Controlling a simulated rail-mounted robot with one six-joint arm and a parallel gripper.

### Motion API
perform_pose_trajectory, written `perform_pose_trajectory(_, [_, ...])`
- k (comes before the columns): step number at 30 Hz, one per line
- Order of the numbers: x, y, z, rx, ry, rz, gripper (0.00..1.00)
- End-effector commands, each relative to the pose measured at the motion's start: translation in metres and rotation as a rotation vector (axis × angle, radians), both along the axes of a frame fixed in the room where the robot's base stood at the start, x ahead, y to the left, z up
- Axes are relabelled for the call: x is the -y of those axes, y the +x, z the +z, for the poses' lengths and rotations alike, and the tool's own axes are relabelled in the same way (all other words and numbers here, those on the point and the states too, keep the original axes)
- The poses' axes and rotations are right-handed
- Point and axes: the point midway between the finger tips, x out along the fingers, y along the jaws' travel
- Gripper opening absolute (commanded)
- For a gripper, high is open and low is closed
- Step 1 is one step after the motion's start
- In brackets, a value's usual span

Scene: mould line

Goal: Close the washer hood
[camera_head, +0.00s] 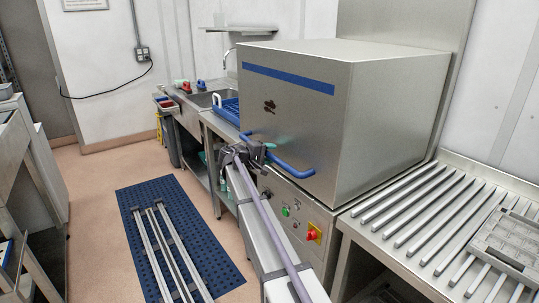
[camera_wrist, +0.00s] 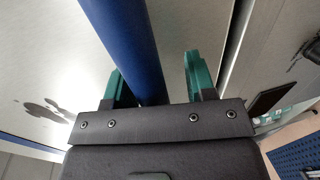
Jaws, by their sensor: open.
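The washer hood (camera_head: 350,115) is a large steel box with a blue stripe and a blue bar handle (camera_head: 290,168) along its lower front. Its lower edge sits at the top of the washer body (camera_head: 305,225), and I see no clear gap between them. My gripper (camera_head: 250,152) is at the left part of the handle. In the wrist view my gripper (camera_wrist: 160,78) has its two green fingers apart, with the blue handle (camera_wrist: 132,40) running between them, nearer the left finger. Whether a finger touches the bar I cannot tell.
A slatted steel roller table (camera_head: 400,225) with a grey rack (camera_head: 510,245) stands at the right. A sink counter (camera_head: 210,98) with a blue rack (camera_head: 228,108) is behind at the left. Rails (camera_head: 165,255) cross a blue floor mat (camera_head: 215,250).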

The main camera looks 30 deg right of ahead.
Motion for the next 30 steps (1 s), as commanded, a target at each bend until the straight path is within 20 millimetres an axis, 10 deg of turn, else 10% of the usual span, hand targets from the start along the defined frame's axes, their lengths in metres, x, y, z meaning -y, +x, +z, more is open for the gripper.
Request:
perform_pose_trajectory(15, [-0.099, -0.016, 0.021, 0.0, 0.001, 0.001, 0.51])
perform_pose_trajectory(30, [-0.103, -0.017, 0.019, 0.001, 0.012, -0.006, 0.51])
